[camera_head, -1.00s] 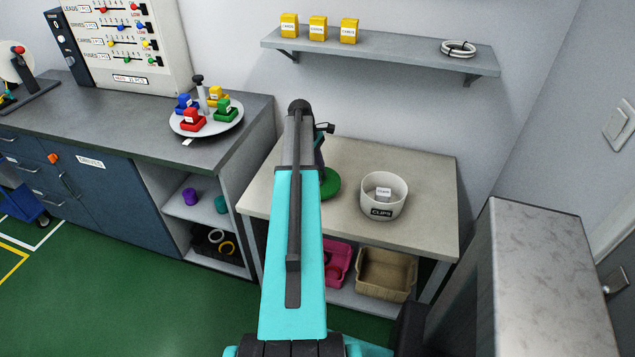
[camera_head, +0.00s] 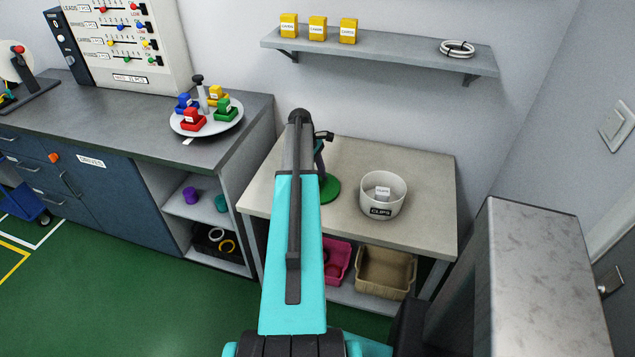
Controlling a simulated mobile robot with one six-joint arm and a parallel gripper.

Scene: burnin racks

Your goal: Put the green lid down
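The green lid (camera_head: 331,188) shows at the table's left part, to the left of the white CLIPS tub (camera_head: 382,205). My arm covers the lid's left side. My gripper (camera_head: 321,174) is mostly hidden behind my arm; a dark part of it reaches down to the lid. I cannot see its fingertips, so I cannot tell whether it is shut on the lid. The lid looks flat and at or just above the tabletop; whether it touches is unclear.
The beige table (camera_head: 415,160) has free room behind and right of the tub. A wall shelf (camera_head: 390,50) hangs above it. A grey cabinet (camera_head: 545,270) stands at the right. A round tray (camera_head: 222,127) with coloured blocks stands on the left counter.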

